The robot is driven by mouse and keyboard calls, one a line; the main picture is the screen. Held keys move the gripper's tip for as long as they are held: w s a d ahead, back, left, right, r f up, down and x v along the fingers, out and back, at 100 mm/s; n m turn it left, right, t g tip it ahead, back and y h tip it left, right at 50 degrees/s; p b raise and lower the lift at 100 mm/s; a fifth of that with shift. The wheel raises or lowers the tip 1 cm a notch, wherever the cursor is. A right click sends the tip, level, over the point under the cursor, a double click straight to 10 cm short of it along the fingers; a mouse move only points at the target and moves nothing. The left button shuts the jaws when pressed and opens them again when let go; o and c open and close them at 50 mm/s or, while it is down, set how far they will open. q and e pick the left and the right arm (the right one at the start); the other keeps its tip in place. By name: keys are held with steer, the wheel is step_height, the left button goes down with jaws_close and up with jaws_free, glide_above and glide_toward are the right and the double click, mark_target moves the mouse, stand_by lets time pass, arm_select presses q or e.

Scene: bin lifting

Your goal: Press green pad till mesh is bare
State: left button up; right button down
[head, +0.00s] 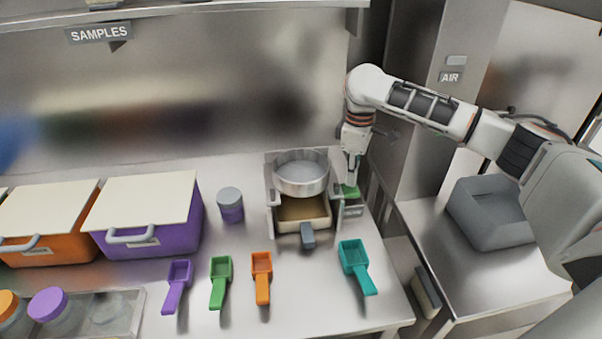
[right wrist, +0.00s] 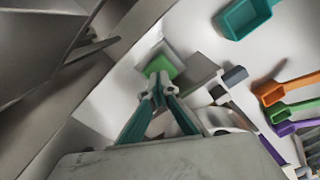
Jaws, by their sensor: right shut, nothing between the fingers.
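The green pad (head: 350,192) sits on a small pale box at the right side of the sieve stand (head: 271,205). A round metal sieve (head: 301,179) rests on top of the stand; its inside looks grey, and I cannot make out whether anything lies on the mesh. A drawer with tan contents (head: 304,212) is under it. My right gripper (head: 351,181) is shut and empty, pointing down at the pad. In the right wrist view the fingertips (right wrist: 158,94) overlap the green pad (right wrist: 160,67); contact is unclear. My left gripper is not in view.
Purple (head: 177,285), green (head: 220,280), orange (head: 262,276) and teal (head: 357,265) scoops lie in front of the stand. A grey-lidded jar (head: 230,204) and lidded purple bin (head: 150,226) stand to the left. A metal wall is close on the right.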

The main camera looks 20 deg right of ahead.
steer(key=shift+r, duration=2.6)
